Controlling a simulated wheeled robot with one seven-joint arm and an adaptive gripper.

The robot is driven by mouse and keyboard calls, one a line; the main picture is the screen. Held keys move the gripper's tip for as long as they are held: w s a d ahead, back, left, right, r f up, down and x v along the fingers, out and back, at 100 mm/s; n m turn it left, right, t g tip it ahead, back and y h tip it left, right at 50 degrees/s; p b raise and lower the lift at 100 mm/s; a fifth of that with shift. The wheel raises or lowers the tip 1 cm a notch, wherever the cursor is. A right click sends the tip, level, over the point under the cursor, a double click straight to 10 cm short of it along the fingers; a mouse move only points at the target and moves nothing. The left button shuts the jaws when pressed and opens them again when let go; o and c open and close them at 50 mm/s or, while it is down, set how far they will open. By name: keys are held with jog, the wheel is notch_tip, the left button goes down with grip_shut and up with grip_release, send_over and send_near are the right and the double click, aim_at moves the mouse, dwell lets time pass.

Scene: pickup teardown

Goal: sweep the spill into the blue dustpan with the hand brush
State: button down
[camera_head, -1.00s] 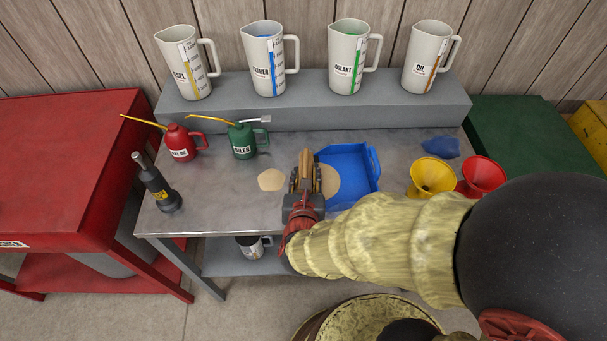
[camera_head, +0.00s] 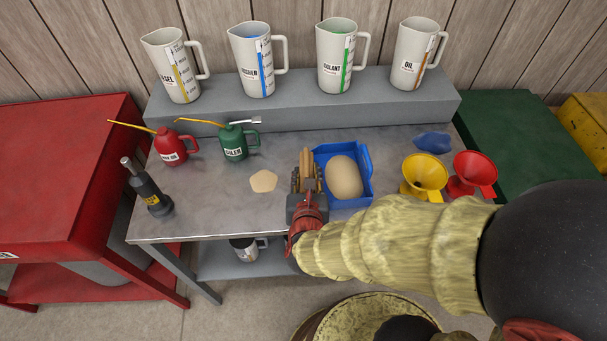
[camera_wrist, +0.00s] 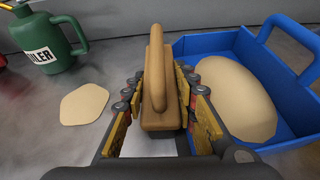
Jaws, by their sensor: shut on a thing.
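My gripper (camera_head: 306,188) is shut on the wooden hand brush (camera_wrist: 156,85) at the left edge of the blue dustpan. The brush also shows in the head view (camera_head: 306,163); its underside is hidden. The blue dustpan (camera_head: 364,160) lies on the grey bench, and it fills the right of the wrist view (camera_wrist: 215,42). A large rounded tan heap of spill (camera_head: 344,178) is in the pan; the wrist view shows it too (camera_wrist: 236,98). A small flat tan patch of spill (camera_head: 263,181) lies on the bench left of my gripper, also in the wrist view (camera_wrist: 84,104).
A green oiler (camera_head: 234,143), a red oil can (camera_head: 172,148) and a dark bottle-like tool (camera_head: 149,188) stand left on the bench (camera_head: 215,200). Yellow (camera_head: 425,174) and red (camera_head: 473,174) funnels stand right of the pan. A blue patch (camera_head: 433,142) lies behind them. Jugs line the back shelf.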

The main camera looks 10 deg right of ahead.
aim_at(307, 149)
jog(key=shift+d, duration=0.35)
jog(key=shift+s+d, duration=0.1)
jog(key=shift+d, duration=0.25)
jog(key=shift+d, duration=0.2)
jog(key=shift+s+d+r, duration=0.1)
jog(key=shift+s+d, duration=0.05)
jog(key=shift+d, duration=0.5)
jog(key=a+r+p, duration=0.1)
jog(key=r+p, duration=0.1)
jog(key=a+r+p, duration=0.1)
jog(key=r, duration=0.1)
jog(key=a+r+p, duration=0.1)
jog(key=r+p, duration=0.1)
jog(key=r, duration=0.1)
jog(key=shift+w+p, duration=0.25)
jog(key=shift+p, duration=0.05)
dwell(0.5)
